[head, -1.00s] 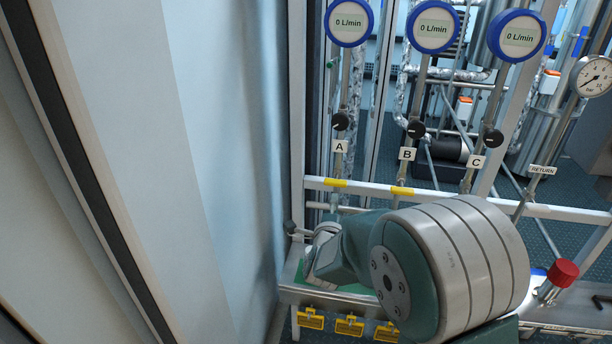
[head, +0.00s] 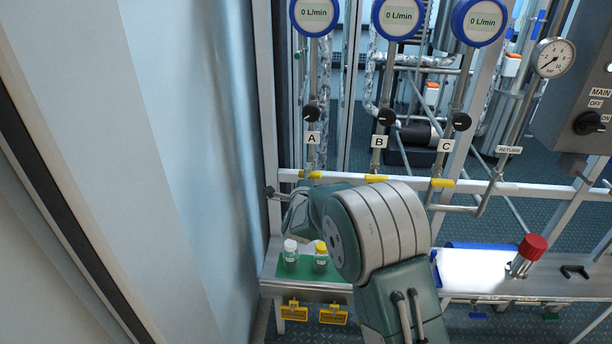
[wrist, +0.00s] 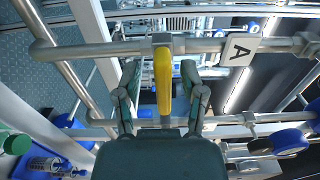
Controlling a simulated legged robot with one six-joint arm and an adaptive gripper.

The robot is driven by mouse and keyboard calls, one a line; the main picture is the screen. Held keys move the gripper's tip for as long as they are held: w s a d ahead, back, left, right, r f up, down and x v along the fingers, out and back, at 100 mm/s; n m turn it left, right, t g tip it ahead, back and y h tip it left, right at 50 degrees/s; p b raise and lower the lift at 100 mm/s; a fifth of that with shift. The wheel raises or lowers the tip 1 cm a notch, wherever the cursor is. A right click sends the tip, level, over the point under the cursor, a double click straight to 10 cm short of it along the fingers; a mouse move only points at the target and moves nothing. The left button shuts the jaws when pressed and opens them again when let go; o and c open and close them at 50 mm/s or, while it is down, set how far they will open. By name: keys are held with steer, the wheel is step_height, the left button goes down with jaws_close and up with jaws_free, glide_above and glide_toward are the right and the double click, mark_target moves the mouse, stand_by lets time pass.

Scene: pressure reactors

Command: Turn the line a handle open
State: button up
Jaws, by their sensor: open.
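The yellow line A handle (head: 310,174) sits on the pipe below the A label (head: 312,138) in the head view. In the wrist view the handle (wrist: 163,66) lies crosswise to its metal pipe (wrist: 215,46), next to the A label (wrist: 240,50). My gripper (wrist: 160,82) is open, with one finger on each side of the handle. Gaps show between both fingers and the handle, so it does not look gripped. In the head view my arm hides the gripper.
The yellow B handle (head: 376,178) and C handle (head: 442,183) are to the right. Below stand a white-capped bottle (head: 290,252) and a yellow-capped bottle (head: 321,258) on a green mat. A red knob (head: 533,246) rises from the bench. A pale wall (head: 180,150) closes the left side.

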steer(key=shift+d+r, duration=0.1)
steer(key=shift+d, duration=0.55)
steer(key=shift+a, duration=0.1)
steer(key=c, duration=0.4)
steer(key=shift+a, duration=0.25)
jaws_close()
steer(key=shift+a, duration=0.2)
steer(key=shift+d, duration=0.15)
